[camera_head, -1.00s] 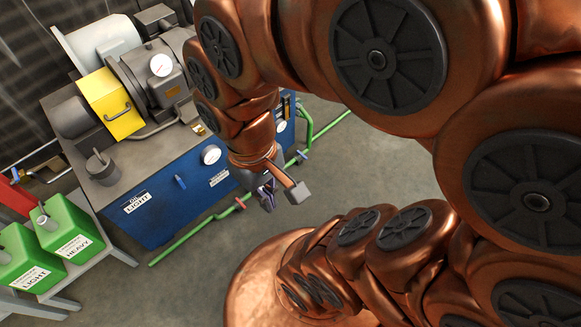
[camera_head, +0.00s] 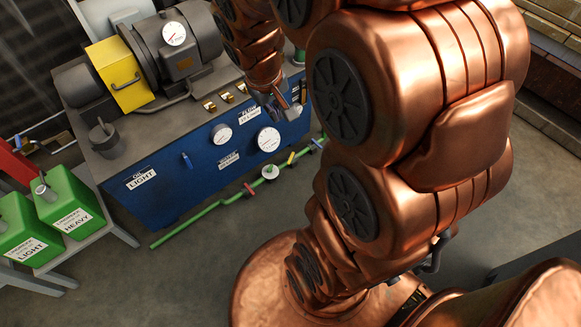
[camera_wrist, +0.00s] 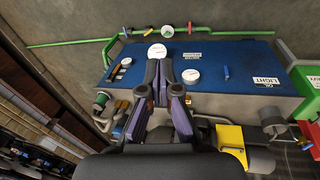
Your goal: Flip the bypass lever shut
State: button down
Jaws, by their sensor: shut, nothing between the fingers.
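The blue cabinet (camera_head: 190,182) carries gauges, labels and levers, and shows upside down in the wrist view (camera_wrist: 215,68). I cannot tell which lever is the bypass lever. A blue lever (camera_head: 187,160) sits on the front face, and it also shows in the wrist view (camera_wrist: 226,72). Small brass-coloured levers (camera_head: 210,106) stand along the top edge. Red (camera_head: 249,188), yellow (camera_head: 291,158) and blue (camera_head: 317,144) handles sit on the green pipe (camera_head: 203,219). My gripper (camera_head: 281,115) is shut and empty by the cabinet's upper right edge; its fingertips show in the wrist view (camera_wrist: 162,64).
A motor (camera_head: 180,55) with a gauge and a yellow box (camera_head: 118,75) stand on the cabinet top. White gauges (camera_head: 268,139) dot the front. Green canisters (camera_head: 66,205) stand at the left. The floor (camera_head: 190,270) before the pipe is clear.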

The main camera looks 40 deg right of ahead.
aim_at(291, 159)
jog(key=w+d+f+t+h+b, duration=0.1)
jog(key=w+d+f+b, duration=0.45)
jog(key=d+f, duration=0.3)
jog(key=w+d+f+t+b, duration=0.1)
jog(key=w+d+f+b, duration=0.3)
jog(key=w+d+f, duration=0.45)
jog(key=w+d+f+t+h+b, duration=0.1)
jog(key=w+d+f+t+b, duration=0.1)
jog(key=w+d+f+b, duration=0.65)
jog(key=s+d+f+t+b, duration=0.15)
jog(key=d+f, duration=0.25)
jog(key=f, duration=0.8)
jog(key=s+d+f+t+b, duration=0.1)
jog(key=d+f+b, duration=0.2)
jog(key=f, duration=0.8)
jog(key=s+f+t+y+b, duration=0.1)
jog(key=f+b, duration=0.2)
jog(key=f, duration=0.6)
jog(key=s+f+t+y+b, duration=0.1)
jog(key=f+b, duration=0.3)
jog(key=f, duration=0.6)
jog(key=s+f+n+t+y+b, duration=0.1)
jog(key=s+f+y+b, duration=0.1)
jog(key=f, duration=0.7)
jog(key=shift+s+d+f+b, duration=0.15)
jog(key=shift+s+d+b, duration=0.25)
jog(key=shift+b, duration=0.5)
jog(key=shift+w+t, duration=0.15)
jog(key=shift+t, duration=0.1)
